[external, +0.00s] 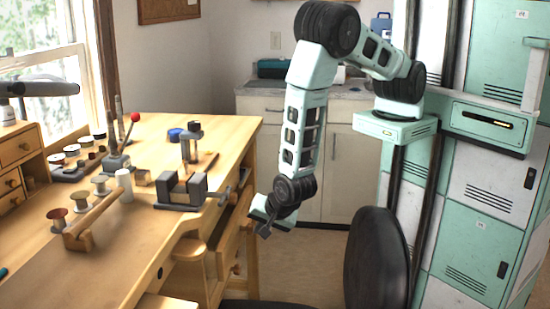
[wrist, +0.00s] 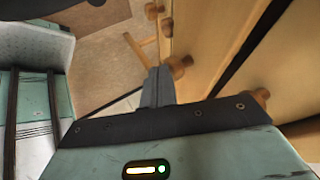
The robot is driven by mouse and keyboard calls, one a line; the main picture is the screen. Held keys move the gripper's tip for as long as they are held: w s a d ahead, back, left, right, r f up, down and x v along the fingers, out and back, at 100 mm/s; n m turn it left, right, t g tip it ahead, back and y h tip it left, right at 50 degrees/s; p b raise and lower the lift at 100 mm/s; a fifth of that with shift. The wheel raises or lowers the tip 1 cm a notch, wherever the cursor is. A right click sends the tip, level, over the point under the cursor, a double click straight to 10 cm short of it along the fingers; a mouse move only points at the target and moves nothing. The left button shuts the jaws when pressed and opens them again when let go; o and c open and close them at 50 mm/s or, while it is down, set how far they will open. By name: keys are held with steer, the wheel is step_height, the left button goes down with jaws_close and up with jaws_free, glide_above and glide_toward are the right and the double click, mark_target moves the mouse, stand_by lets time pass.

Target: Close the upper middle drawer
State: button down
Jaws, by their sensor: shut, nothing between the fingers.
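The wooden workbench (external: 165,240) fills the left of the external view, with drawer fronts (external: 235,222) along its right side, partly behind my gripper. In the wrist view, my gripper's fingers (wrist: 158,86) are together. A round wooden knob (wrist: 180,66) on a drawer front (wrist: 212,40) shows just beyond the fingertips. A dark gap (wrist: 245,58) runs between this front and the wood to its right. I cannot tell for certain which front is the upper middle drawer, or how far it is out.
A black chair (external: 376,262) stands right of my gripper, close to the arm. Clamps, spools and a vise (external: 182,192) sit on the bench top. Mint lockers (external: 490,190) stand at the right. Some floor (external: 315,262) between bench and chair is clear.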

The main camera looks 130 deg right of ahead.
steer(key=shift+w+d+r+p, duration=0.1)
steer(key=shift+w+d+p, duration=0.4)
steer(key=shift+w+d, duration=1.35)
steer(key=shift+s+a, duration=0.3)
steer(key=shift+a, duration=0.05)
steer(key=b, duration=0.1)
glide_toward(239, 228)
steer(key=s+a, duration=0.1)
steer(key=s+a+r, duration=0.1)
steer(key=a, duration=0.1)
steer(key=s+a, duration=0.1)
steer(key=shift+a+r, duration=0.2)
steer(key=shift+a, duration=0.05)
